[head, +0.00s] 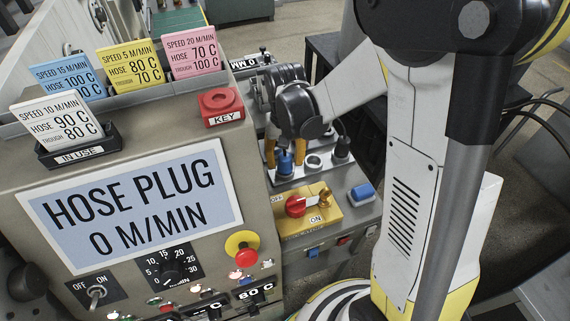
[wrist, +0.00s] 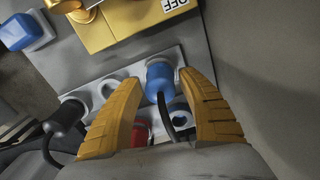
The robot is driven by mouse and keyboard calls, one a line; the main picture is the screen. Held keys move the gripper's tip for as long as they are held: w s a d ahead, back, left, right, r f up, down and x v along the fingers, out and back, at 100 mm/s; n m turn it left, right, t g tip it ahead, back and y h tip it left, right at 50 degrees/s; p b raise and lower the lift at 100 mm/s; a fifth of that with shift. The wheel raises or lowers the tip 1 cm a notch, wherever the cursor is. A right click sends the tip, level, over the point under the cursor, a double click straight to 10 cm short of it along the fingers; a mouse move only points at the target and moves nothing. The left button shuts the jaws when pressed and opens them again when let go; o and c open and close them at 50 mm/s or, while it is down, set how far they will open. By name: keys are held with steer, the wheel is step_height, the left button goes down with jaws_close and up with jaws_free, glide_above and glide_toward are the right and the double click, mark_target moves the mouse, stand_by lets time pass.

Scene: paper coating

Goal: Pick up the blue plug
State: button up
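The blue plug (head: 285,163) sits upright in a socket on the grey socket panel, beside the control console. In the wrist view the blue plug (wrist: 160,75) has a dark cable running from it toward my gripper. My gripper (head: 285,152) is above it, with its yellow fingers on either side of the plug. In the wrist view my gripper (wrist: 160,79) is open, with small gaps between the fingers and the plug. The palm end of the cable is hidden.
An empty white socket (head: 313,162) and a black plug (head: 342,146) are to the right of the blue plug. A yellow switch box with a red knob (head: 296,206) and a blue block (head: 361,193) are in front. The console with its screen (head: 130,205) stands left.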

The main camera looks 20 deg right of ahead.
jaws_close()
